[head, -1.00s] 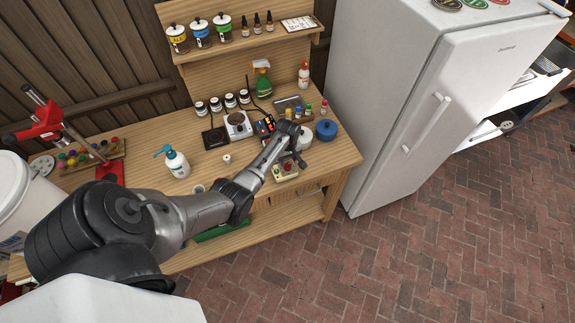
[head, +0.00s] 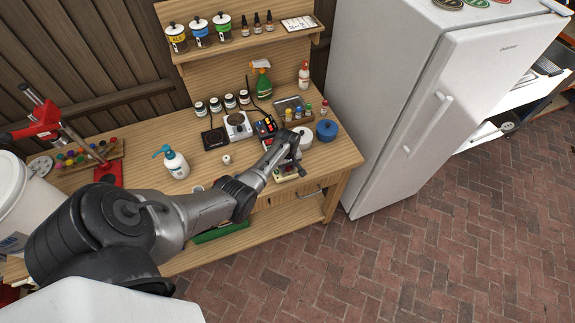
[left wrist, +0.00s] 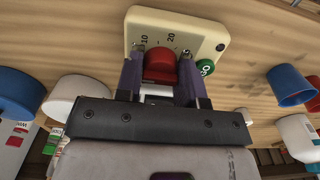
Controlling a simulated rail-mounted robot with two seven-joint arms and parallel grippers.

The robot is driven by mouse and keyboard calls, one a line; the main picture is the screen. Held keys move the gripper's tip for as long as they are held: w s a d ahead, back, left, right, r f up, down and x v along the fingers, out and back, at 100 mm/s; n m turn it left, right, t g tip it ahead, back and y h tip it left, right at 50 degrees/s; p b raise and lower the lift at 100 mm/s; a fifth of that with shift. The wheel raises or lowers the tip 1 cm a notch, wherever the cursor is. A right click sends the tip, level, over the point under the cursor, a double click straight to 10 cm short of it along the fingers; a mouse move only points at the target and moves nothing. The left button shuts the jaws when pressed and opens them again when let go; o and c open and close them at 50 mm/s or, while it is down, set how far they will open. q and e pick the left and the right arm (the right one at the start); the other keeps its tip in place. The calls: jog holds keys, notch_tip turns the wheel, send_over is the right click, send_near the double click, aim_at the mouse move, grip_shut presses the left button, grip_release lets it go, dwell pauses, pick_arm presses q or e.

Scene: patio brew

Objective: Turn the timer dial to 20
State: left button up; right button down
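The timer is a cream box on the wooden bench, seen in the head view (head: 285,178) and in the left wrist view (left wrist: 205,25). Its red dial (left wrist: 160,66) and the printed marks 10 and 20 show in the left wrist view. A green button (left wrist: 205,66) sits at its right. My left gripper (left wrist: 162,72) reaches the timer with a finger on either side of the dial; it also shows in the head view (head: 298,170). I cannot tell whether the fingers touch the dial. The dial's pointer is not clearly visible. My right gripper is out of view.
A blue pot (head: 326,131) and a white round container (head: 303,139) stand close behind the gripper. A hot plate (head: 237,125), a soap bottle (head: 176,163) and several small jars stand further left. A fridge (head: 420,110) stands right of the bench.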

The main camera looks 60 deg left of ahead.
pick_arm(q)
jog(key=c, duration=0.3)
jog(key=m+p, duration=0.1)
jog(key=m, duration=0.2)
jog(key=shift+r+m, duration=0.1)
jog(key=shift+m, duration=0.2)
jog(key=m+p, duration=0.1)
jog(key=m, duration=0.9)
jog(key=shift+m+p, duration=0.3)
jog(key=shift+m, duration=0.1)
jog(key=m, duration=0.5)
jog(key=shift+m, duration=0.4)
